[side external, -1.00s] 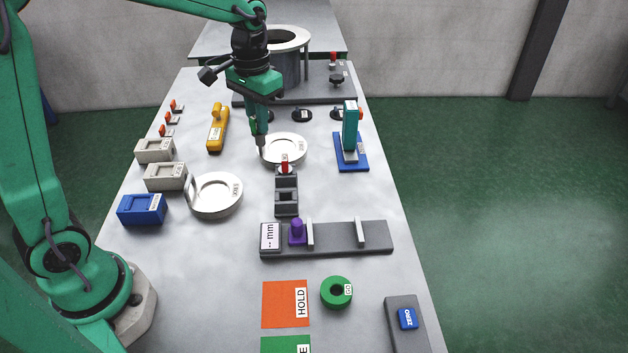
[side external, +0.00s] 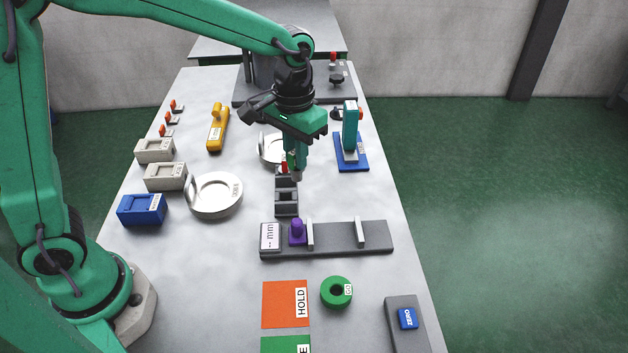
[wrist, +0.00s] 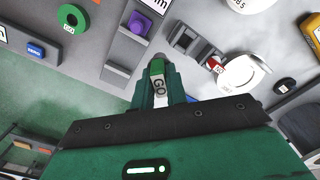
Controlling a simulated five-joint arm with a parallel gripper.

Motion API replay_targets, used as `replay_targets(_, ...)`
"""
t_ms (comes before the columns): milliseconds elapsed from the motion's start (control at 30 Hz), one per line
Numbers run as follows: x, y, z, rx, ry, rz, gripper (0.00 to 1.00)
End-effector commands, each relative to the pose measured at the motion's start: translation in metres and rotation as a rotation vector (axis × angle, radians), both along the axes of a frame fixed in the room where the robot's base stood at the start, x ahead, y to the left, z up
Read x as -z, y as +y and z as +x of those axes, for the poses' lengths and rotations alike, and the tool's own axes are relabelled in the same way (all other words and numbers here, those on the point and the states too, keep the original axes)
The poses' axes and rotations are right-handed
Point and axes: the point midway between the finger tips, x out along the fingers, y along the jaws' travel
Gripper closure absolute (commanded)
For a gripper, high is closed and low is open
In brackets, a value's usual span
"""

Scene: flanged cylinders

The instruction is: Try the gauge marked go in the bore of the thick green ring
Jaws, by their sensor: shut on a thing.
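The thick green ring (side external: 328,298) lies flat on the table near the front, with its dark bore facing up and a small white tag on its side. It also shows at the upper left of the wrist view (wrist: 77,11). My gripper (side external: 297,161) is shut on the go gauge (wrist: 158,84), which has a green end, a white GO label and a grey tip. The gauge points down above the table near the dark two-slot block (side external: 287,209), well behind the ring. In the side view my gripper hides most of the gauge.
A red-topped gauge (wrist: 214,65) stands in the block. A grey fixture (side external: 340,242) with a purple knob (side external: 297,233) and upright plates lies between my gripper and the ring. An orange HOLD mat (side external: 284,305) is left of the ring; a ZERO button block (side external: 401,335) is right.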

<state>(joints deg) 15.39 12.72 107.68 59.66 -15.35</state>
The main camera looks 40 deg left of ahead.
Motion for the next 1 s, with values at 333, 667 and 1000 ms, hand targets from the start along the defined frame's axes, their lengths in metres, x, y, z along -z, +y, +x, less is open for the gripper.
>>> replay_targets(333,0.022,-0.090,-0.031,0.008,0.000,0.000,1.00)
replay_targets(667,0.041,-0.155,-0.070,0.005,-0.001,0.000,1.00)
replay_targets(1000,0.047,-0.174,-0.086,-0.001,-0.001,0.000,1.00)
